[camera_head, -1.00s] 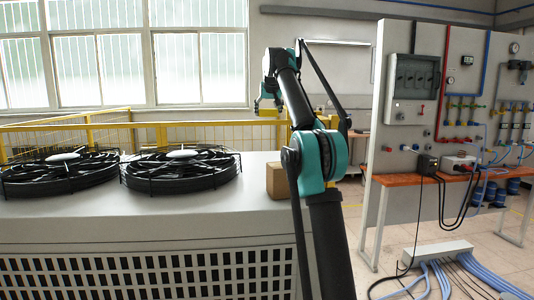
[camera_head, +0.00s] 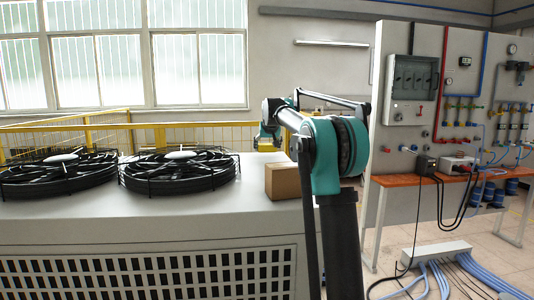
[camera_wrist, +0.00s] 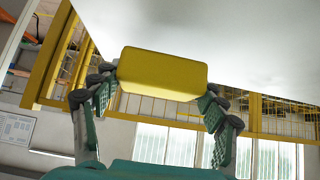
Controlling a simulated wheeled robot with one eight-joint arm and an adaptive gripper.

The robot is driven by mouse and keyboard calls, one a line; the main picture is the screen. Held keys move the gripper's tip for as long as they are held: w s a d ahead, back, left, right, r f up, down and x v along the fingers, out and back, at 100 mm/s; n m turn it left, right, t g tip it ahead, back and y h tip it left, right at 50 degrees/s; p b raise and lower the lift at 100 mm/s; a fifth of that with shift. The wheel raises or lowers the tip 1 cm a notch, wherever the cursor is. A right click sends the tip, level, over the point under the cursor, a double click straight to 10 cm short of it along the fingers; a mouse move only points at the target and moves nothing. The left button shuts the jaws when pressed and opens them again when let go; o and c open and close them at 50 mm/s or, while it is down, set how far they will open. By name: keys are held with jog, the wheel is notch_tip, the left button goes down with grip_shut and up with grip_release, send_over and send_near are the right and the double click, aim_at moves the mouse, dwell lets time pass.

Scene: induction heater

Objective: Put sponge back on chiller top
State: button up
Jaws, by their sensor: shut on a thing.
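A yellow sponge (camera_wrist: 162,73) is held between the two finger pads of my gripper (camera_wrist: 160,92) in the wrist view. The white chiller top (camera_head: 225,212) spans the left and middle of the head view. In the wrist view a pale flat surface (camera_wrist: 240,45), apparently the chiller top, fills the upper part behind the sponge. In the head view my gripper (camera_head: 266,146) is small, near the far edge of the chiller top, and the sponge cannot be made out there. Whether the sponge touches the surface cannot be told.
A brown box (camera_head: 289,182) stands on the right end of the chiller top, in front of my gripper. Two black fans (camera_head: 180,170) take up the left part. A yellow fence (camera_head: 190,136) runs behind. A panel with an orange shelf (camera_head: 445,178) stands right.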

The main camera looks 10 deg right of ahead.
jog(key=shift+f, duration=1.25)
jog(key=shift+f, duration=0.15)
jog(key=o, duration=1.3)
jog(key=shift+r, duration=0.25)
jog(key=v, duration=1.2)
jog(key=shift+f, duration=0.1)
